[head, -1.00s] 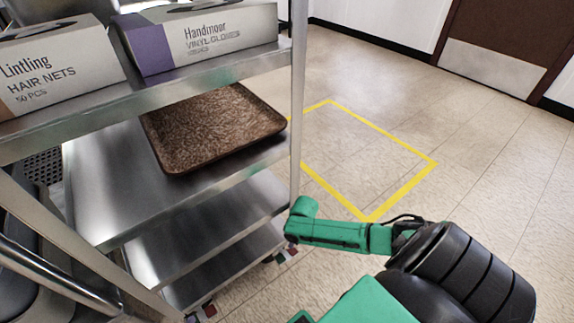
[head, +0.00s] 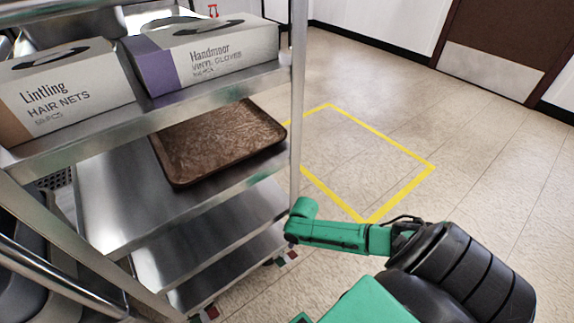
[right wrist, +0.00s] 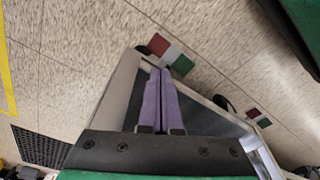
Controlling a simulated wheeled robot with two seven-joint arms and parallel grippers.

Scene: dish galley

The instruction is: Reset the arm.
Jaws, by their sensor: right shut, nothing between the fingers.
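My right arm (head: 340,235), green with a dark sleeve, comes in from the lower right of the head view, beside the cart's near right post. Its fingers cannot be made out there. In the right wrist view, my right gripper (right wrist: 160,73) has its two purple fingers closed together with nothing between them. The fingers point down over a metal-edged part of the cart; I cannot tell the gap. My left gripper is not in view.
A metal shelf cart (head: 225,185) fills the left. It carries a hair nets box (head: 65,90), a vinyl gloves box (head: 200,50) and, one shelf lower, a brown tray (head: 220,143). Open floor with a yellow taped outline (head: 400,200) lies right of the cart.

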